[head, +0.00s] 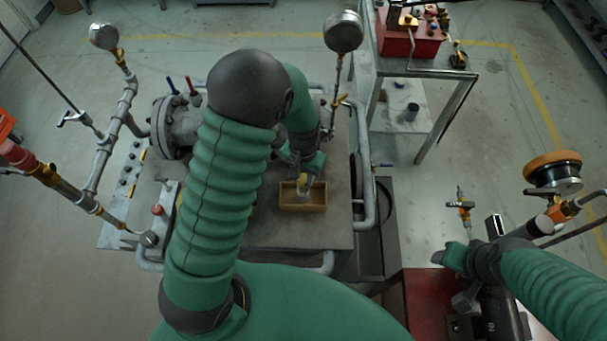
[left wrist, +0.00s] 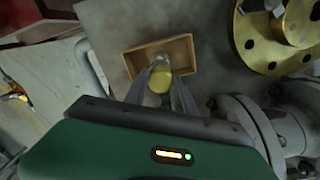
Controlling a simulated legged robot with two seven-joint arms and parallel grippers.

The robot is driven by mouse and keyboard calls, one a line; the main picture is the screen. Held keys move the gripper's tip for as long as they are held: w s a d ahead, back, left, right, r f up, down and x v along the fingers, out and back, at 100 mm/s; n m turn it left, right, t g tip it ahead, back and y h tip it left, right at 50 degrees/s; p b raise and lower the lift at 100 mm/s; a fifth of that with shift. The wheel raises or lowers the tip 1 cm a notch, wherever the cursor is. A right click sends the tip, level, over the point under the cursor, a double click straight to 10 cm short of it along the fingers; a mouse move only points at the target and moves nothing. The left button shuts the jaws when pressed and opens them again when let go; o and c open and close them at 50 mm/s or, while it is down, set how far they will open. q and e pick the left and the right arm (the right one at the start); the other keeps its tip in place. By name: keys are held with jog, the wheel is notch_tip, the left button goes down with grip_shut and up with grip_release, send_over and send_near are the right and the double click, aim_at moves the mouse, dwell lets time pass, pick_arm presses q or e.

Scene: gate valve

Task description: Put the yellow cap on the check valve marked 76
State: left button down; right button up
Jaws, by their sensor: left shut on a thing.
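My left gripper (head: 303,190) is over a small open wooden box on the workbench. In the left wrist view its two fingers (left wrist: 160,88) are closed around the yellow cap (left wrist: 159,78), which is partly covered by them. I cannot tell whether the cap is clear of the box floor. My right gripper (head: 455,257) is at the lower right, well away from the box, and its fingers are too unclear to read. I cannot make out a valve marked 76 in either view.
The wooden box (head: 318,205) stands on the grey workbench (head: 285,232); it also shows in the left wrist view (left wrist: 187,49). Grey pipes (head: 362,190) edge the bench. A flanged valve (head: 177,128) stands left, and a brass flange (left wrist: 262,53) is near the gripper. A gauge (head: 343,32) stands behind.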

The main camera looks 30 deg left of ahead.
pick_arm(q)
jog(key=shift+f, duration=0.4)
dwell(0.4)
jog(key=shift+c, duration=2.4)
grip_release()
notch_tip(320, 180, up, 8)
jog(key=p, duration=0.7)
